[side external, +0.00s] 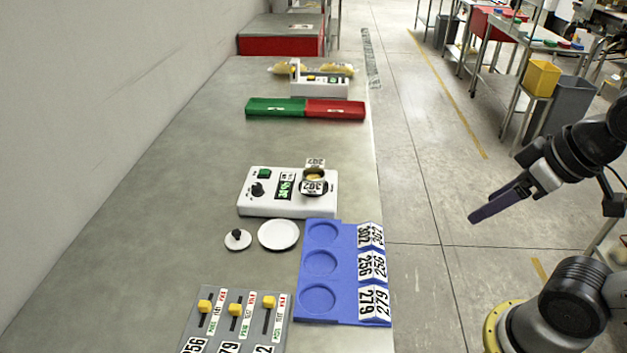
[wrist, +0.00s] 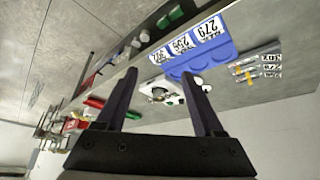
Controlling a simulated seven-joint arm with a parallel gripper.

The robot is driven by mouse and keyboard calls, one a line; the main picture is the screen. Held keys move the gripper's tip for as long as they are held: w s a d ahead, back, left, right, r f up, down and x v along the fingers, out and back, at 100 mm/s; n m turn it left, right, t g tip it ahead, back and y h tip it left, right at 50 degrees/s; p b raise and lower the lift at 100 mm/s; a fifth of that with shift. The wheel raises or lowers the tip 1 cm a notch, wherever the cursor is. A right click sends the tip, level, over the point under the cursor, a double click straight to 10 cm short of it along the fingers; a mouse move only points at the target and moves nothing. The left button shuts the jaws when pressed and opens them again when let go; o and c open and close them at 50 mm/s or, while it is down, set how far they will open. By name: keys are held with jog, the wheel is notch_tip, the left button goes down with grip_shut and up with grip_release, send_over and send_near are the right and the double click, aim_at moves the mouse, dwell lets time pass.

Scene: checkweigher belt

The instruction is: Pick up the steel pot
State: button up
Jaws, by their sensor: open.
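The small steel pot (side external: 313,189) stands on the right part of a white scale (side external: 262,207) on the bench. It has yellowish contents and a 302 label on its side; another 302 tag shows behind its rim. In the wrist view the pot (wrist: 159,94) is small and lies between my fingers in the picture, far beyond them. My gripper (side external: 478,212) is out over the floor to the right of the bench, well away from the pot. Its two fingers (wrist: 160,75) are apart with nothing between them.
A blue tray (side external: 342,252) with three round recesses and number cards stands in front of the scale. A white disc (side external: 278,234) and a knobbed lid (side external: 237,240) lie left of it. A slider panel (side external: 235,325) is nearest. A green-red bar (side external: 305,108) lies behind.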

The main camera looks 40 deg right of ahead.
jog(key=o, duration=0.4)
